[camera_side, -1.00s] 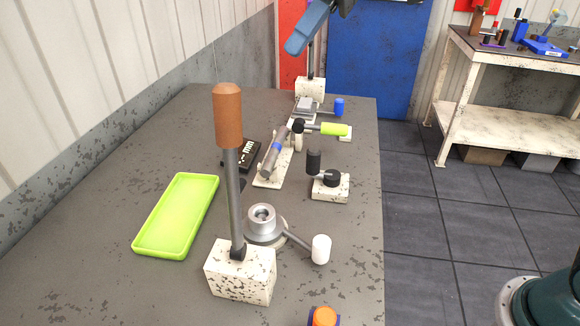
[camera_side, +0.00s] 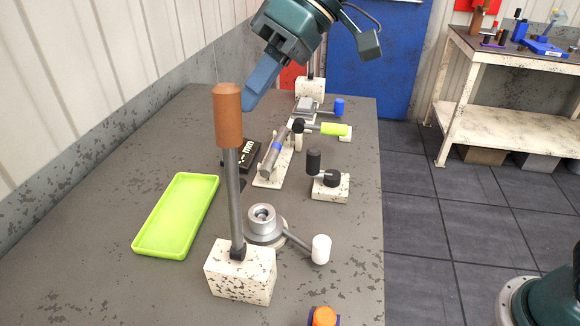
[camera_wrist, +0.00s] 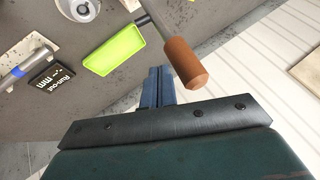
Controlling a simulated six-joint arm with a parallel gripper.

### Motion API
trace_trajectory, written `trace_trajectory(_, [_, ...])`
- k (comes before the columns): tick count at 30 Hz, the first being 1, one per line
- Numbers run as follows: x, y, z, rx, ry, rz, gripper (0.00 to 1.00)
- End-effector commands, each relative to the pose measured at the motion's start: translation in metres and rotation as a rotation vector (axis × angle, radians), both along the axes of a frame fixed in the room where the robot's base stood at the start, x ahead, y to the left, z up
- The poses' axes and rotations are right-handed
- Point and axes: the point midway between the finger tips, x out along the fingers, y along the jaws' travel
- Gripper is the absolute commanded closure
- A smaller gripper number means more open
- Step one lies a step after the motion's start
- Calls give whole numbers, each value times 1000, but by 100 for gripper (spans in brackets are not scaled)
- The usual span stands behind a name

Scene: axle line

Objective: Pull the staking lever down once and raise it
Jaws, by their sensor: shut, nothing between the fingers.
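A tall lever with a brown handle (camera_side: 228,115) stands nearly upright on a speckled white block (camera_side: 240,270) at the front of the bench; I take it to be the staking lever. My gripper (camera_side: 249,100) is shut and empty, just behind and to the right of the handle in the side view. In the wrist view the handle (camera_wrist: 185,62) lies right of my fingertips (camera_wrist: 158,70), with a small gap. From the side view alone I cannot tell whether they touch. The grey round fixture (camera_side: 263,222) beside the block has a white-knobbed arm (camera_side: 320,249).
A green tray (camera_side: 178,215) lies left of the lever. Behind are a black run-out display (camera_side: 241,155), a shaft on a stand (camera_side: 274,155), a black-knobbed clamp (camera_side: 328,182) and a green-handled lever (camera_side: 334,129). An orange knob (camera_side: 324,316) shows at the front edge.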

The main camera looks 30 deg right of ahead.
Motion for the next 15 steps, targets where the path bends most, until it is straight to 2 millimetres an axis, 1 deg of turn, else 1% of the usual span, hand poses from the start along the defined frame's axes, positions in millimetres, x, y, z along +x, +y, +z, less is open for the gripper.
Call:
trace_trajectory(4, [-3, 4, 1, 1, 0, 0, 100])
trace_trajectory(15, [-4, 5, 1, 1, 0, 0, 100])
